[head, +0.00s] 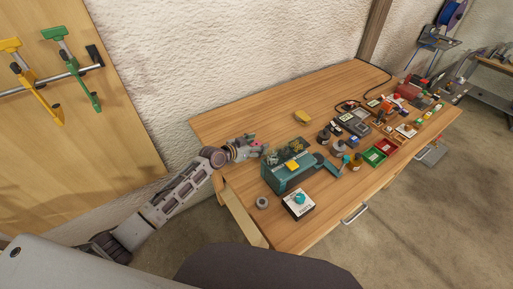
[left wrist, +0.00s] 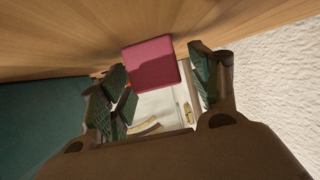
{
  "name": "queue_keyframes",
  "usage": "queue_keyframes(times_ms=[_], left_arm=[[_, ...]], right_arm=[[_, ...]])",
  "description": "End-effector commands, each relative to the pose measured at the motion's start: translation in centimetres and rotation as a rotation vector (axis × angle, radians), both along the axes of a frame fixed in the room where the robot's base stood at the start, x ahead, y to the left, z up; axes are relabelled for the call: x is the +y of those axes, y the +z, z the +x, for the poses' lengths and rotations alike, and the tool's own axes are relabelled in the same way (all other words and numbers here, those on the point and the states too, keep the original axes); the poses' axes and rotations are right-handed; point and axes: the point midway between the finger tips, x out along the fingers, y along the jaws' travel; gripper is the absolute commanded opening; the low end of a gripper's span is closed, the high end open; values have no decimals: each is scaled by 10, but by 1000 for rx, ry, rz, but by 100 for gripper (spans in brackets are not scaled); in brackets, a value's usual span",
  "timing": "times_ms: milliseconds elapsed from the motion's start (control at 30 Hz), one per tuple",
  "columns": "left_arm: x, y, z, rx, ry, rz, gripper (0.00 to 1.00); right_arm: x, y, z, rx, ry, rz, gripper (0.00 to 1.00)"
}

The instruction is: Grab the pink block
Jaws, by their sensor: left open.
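The pink block (left wrist: 151,63) shows in the left wrist view as a flat-faced square, ahead of and between the fingers of my left gripper (left wrist: 160,80). That gripper is open, with gaps between the block and the fingers; I cannot tell how deep the block lies between them. In the head view my left gripper (head: 256,149) is over the table's left end, beside the teal box. The pink block is only a small pinkish spot there, mostly hidden by the gripper. My right gripper is not in view.
The teal box (head: 282,180), topped with a yellow item (head: 292,165), stands close right of my left gripper. A white box with a teal knob (head: 298,205) and a grey roll (head: 262,203) are in front. The wall is behind. Clutter fills the table's right side.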

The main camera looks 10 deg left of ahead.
Motion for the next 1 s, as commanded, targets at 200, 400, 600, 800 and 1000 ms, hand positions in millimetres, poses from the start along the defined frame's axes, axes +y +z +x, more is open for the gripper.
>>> queue_keyframes(times_ms=[200, 400, 600, 800, 1000], left_arm=[[0, 0, 0, 0, 0, 0, 61], [0, 0, 0, 0, 0, 0, 36], [0, 0, 0, 0, 0, 0, 14], [0, 0, 0, 0, 0, 0, 14], [0, 8, 0, -2, 0, 0, 14]], right_arm=[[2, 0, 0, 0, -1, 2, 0], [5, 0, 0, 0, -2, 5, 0], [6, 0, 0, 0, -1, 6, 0], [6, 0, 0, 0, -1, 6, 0], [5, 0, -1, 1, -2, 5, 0]])
